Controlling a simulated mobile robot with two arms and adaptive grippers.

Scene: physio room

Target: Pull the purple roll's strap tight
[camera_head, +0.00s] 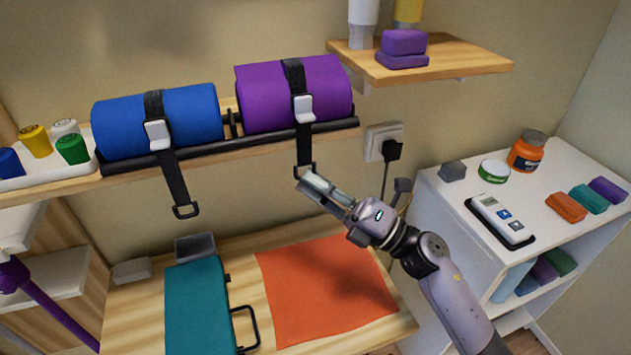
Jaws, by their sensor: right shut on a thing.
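The purple roll (265,97) lies on a dark rail on the wall shelf, right of the blue roll. Its black strap (304,148) runs over the roll, through a white buckle (303,108), and hangs down in front of the shelf edge. My right gripper (308,180) is at the strap's lower end, just below the shelf, and is shut on it. The fingers partly cover the end loop. My left gripper is out of view.
The blue roll (200,112) has a similar strap hanging with a loop (185,211). A socket with a black plug (392,150) is close right of my gripper. Below are a teal case (197,300) and an orange cloth (325,290). A white cabinet (450,215) stands right.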

